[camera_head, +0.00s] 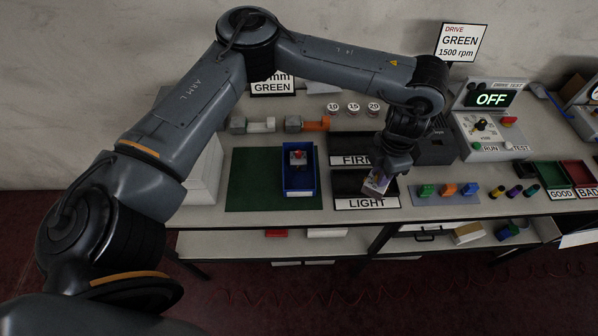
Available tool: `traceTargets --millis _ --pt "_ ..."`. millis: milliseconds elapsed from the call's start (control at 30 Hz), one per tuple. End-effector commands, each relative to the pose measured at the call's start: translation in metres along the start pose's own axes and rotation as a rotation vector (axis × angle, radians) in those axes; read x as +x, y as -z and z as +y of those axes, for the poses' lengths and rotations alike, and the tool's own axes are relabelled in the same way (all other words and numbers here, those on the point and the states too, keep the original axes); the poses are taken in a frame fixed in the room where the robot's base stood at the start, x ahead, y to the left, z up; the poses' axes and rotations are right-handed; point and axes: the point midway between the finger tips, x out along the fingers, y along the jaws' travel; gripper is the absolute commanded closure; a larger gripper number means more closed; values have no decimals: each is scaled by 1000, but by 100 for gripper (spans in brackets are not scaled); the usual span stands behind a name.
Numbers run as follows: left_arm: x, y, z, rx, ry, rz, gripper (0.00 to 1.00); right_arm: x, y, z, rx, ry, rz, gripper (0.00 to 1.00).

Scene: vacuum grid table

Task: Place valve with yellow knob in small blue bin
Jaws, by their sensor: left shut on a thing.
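My left gripper (384,174) reaches down from above over the black LIGHT tray. It is shut on a small pale, greyish object (376,184) with a bit of warm colour on it. The object is too small and too covered by the fingers to tell whether it is the valve with the yellow knob. The small blue bin (299,192) sits on a green mat, left of my gripper. A grey valve-like part with a red knob (298,156) lies inside the bin. My right gripper is not in view.
The green mat (250,190) has bare room left of the bin. A blue rack with coloured pieces (445,193) and a DRIVE TEST box (490,135) stand to the right.

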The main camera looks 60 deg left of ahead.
Motion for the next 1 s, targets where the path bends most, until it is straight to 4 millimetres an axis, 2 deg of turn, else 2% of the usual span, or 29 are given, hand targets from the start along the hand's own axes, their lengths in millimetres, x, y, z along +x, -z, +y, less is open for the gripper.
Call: traceTargets --millis 267,367,500,700,1000 --pt "5 33 29 539 4 2 100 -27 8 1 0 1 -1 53" --pt "10 53 43 724 5 4 100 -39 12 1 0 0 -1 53" --pt "19 94 69 923 6 7 100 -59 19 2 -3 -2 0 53" --pt "24 137 100 988 2 5 100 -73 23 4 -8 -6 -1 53" --pt "22 168 126 989 0 3 100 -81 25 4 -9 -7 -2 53"
